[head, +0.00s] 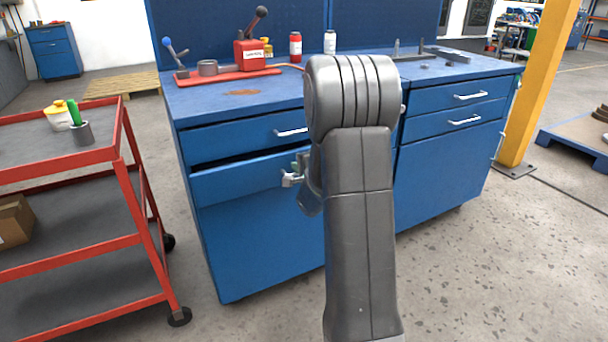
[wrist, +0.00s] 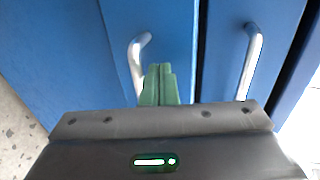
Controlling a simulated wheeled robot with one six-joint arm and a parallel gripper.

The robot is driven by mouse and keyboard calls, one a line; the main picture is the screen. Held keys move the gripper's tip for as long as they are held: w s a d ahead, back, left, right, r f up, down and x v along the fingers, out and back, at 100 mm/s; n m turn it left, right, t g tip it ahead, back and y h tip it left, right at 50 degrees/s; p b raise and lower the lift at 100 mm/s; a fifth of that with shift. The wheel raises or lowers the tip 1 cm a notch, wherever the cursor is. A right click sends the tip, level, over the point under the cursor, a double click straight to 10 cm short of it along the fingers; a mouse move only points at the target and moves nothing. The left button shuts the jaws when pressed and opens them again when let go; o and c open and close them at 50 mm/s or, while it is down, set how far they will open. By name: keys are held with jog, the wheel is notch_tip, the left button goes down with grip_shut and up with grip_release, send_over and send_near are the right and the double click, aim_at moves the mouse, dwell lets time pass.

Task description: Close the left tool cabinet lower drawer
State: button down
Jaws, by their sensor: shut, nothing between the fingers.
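The lower drawer (head: 235,184) of the left tool cabinet (head: 265,245) stands slightly open, with a dark gap above its blue front. It also shows in the wrist view (wrist: 172,35), with its silver handle (wrist: 138,62). The upper drawer (head: 232,137) looks shut; its handle (wrist: 251,60) is at the right in the wrist view. My gripper (head: 295,170) is at the right part of the lower drawer front, partly hidden by my arm. Its green fingers (wrist: 160,70) are shut and empty, just beside the handle. I cannot tell whether they touch the front.
A red-framed cart (head: 60,165) stands close at the left. A right cabinet (head: 445,165) with drawers adjoins the left one. The worktop holds a red press (head: 250,52) and bottles (head: 295,46). A yellow post (head: 540,85) stands at the right. The floor in front is clear.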

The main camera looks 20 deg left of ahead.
aim_at(291, 158)
jog(key=shift+w+a+f, duration=0.15)
jog(key=shift+w+a, duration=0.15)
jog(key=shift+a, duration=0.05)
jog(key=w+a+p, duration=0.3)
jog(key=p, duration=0.1)
jog(key=shift+w+a, duration=0.1)
jog(key=shift+a, duration=0.25)
jog(key=shift+r, duration=0.2)
jog(key=shift+r, duration=0.1)
